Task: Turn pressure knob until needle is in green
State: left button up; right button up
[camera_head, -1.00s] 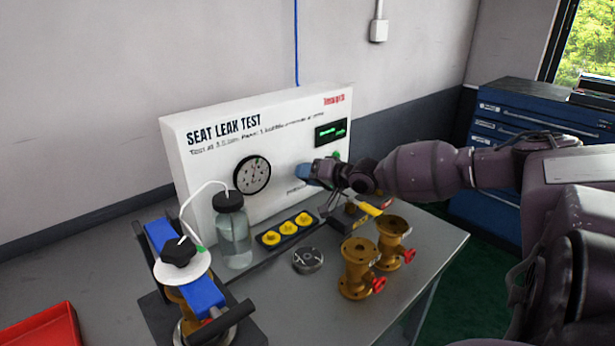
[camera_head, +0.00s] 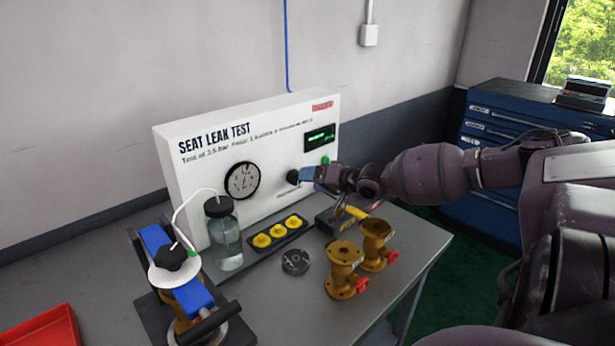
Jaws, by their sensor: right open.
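The white seat leak test panel (camera_head: 262,140) stands at the back of the grey table. The black pressure knob (camera_head: 293,177) sticks out right of the gauge and is partly visible. My left gripper is not in view.
A clear bottle (camera_head: 225,238) with a tube stands before the panel, beside a blue-clamped fixture (camera_head: 160,243). A tray with yellow parts (camera_head: 279,233), a grey disc (camera_head: 296,262) and brass valves (camera_head: 343,272) lie in front. A red bin (camera_head: 40,328) is at lower left.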

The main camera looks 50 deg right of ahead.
jog(key=p+v, duration=0.1)
jog(key=v, duration=0.3)
jog(key=shift+w+r, duration=0.1)
jog(key=shift+r, duration=0.05)
jog(key=shift+s+p, duration=0.45)
jog(key=shift+s, duration=0.15)
jog(key=shift+s+d, duration=0.1)
jog(key=shift+s, duration=0.1)
